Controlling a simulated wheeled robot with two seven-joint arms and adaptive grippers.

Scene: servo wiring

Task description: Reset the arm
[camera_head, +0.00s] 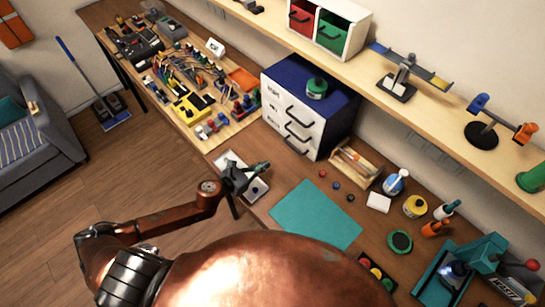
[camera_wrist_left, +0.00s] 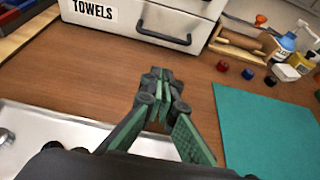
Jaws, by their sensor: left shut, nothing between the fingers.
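My left arm comes in from the left, and its gripper (camera_head: 262,167) is over the workbench, above a white tray (camera_head: 257,190). The gripper's dark fingers with green pads are shut and empty. In the left wrist view the fingertips (camera_wrist_left: 158,76) meet over bare wood, in front of the drawer cabinet. The white tray (camera_wrist_left: 45,147) lies below the gripper in that view, partly hidden by the fingers and wrist. My right gripper is not in view.
A wiring board (camera_head: 226,131) with servos and cables lies behind the gripper. A drawer cabinet (camera_head: 290,118) stands behind it, and a teal mat (camera_head: 315,215) lies to the right. Bottles, including a yellow one (camera_head: 415,206), stand farther right. A shelf (camera_head: 350,65) runs above.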

